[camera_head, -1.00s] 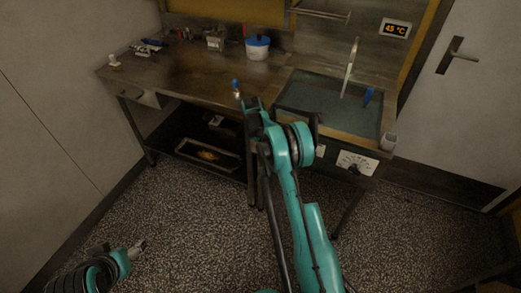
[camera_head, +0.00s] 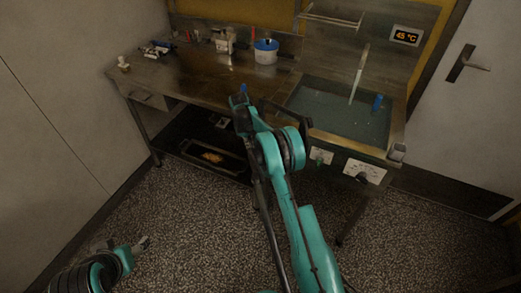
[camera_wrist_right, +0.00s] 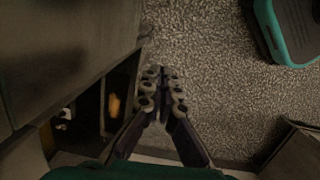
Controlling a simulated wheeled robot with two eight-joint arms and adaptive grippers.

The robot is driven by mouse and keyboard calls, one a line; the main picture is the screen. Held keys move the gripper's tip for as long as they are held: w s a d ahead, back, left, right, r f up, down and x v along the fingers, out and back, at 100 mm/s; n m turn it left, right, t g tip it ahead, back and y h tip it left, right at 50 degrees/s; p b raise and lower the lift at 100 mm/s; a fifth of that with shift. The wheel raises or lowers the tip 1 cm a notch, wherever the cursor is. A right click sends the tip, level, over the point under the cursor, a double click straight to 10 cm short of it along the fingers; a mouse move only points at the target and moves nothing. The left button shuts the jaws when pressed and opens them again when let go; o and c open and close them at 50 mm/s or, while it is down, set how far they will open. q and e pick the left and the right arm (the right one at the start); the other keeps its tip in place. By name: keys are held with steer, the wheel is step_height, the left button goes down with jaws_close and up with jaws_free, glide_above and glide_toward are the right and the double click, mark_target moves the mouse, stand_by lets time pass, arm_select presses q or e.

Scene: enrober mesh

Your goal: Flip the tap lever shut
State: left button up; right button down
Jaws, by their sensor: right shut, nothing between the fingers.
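A small blue upright piece (camera_head: 243,88), which looks like the tap lever, stands at the front edge of the steel bench. My right gripper (camera_head: 239,100) is right in front of it and hides its lower part, so I cannot tell whether they touch. In the right wrist view my right gripper (camera_wrist_right: 162,80) is shut with nothing between its fingers, above the speckled floor beside the bench front. The lever does not show clearly there. My left gripper (camera_head: 143,243) is low over the floor at the lower left, far from the bench; its fingers are too small to read.
A sink-like basin (camera_head: 300,100) with a blue item (camera_head: 377,102) and an upright pale rod (camera_head: 358,75) is to the right. A dial panel (camera_head: 363,172) is on its front. A dark shelf with a tray is below the bench.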

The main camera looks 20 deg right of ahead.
steer(key=w+a+r, duration=0.1)
steer(key=w+a+r+p, duration=0.1)
steer(key=w+a+r, duration=0.1)
steer(key=shift+w+a, duration=0.1)
steer(key=shift+a, duration=0.15)
stand_by(0.4)
